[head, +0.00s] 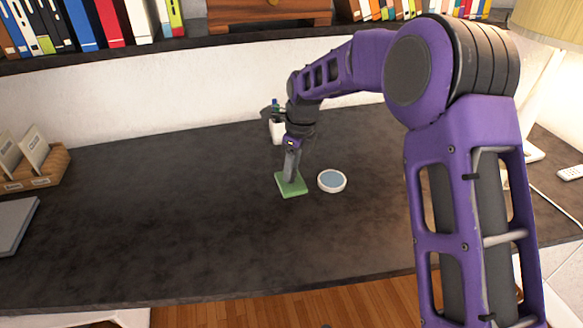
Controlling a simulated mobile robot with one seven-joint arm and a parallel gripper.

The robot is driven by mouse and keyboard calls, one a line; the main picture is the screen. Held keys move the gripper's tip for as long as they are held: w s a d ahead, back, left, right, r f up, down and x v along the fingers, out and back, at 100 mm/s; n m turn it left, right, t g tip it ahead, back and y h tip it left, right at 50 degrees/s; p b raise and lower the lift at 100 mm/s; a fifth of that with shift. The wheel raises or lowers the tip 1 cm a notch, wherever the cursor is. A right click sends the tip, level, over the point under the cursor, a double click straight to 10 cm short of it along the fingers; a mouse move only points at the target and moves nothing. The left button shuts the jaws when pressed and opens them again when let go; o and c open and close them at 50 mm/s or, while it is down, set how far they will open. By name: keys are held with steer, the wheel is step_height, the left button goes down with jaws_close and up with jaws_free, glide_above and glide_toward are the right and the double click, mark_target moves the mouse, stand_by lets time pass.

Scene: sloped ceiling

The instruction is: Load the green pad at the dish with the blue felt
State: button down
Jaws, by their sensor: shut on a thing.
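The green pad (291,189) is a flat square at the middle of the dark desk. My gripper (290,176) points down at it, with its fingertips at the pad's upper side. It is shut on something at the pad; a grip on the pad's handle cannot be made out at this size. Whether the pad rests on the desk or hangs just above it is hard to tell. The dish with the blue felt (332,181) is a small round white dish just right of the pad, apart from it. The blue felt is fully visible and nothing lies on it.
A white pen cup (277,131) stands behind my gripper, partly hidden. A wooden card tray (40,165) and a grey laptop-like slab (14,226) lie at the left. A lamp (552,25) and a remote (570,173) are at the right. The desk (180,220) is clear in front.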

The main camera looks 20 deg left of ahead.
steer(key=w+d+f+p, duration=0.1)
steer(key=w+d, duration=0.8)
steer(key=w, duration=0.5)
steer(key=shift+d+f+b, duration=0.2)
steer(key=shift+f+b, duration=0.85)
steer(key=shift+f, duration=1.95)
steer(key=shift+s+f, duration=0.1)
steer(key=shift+f, duration=0.5)
step_height(320, 180, up, 7)
steer(key=p, duration=0.2)
steer(key=shift+d, duration=0.1)
stand_by(0.4)
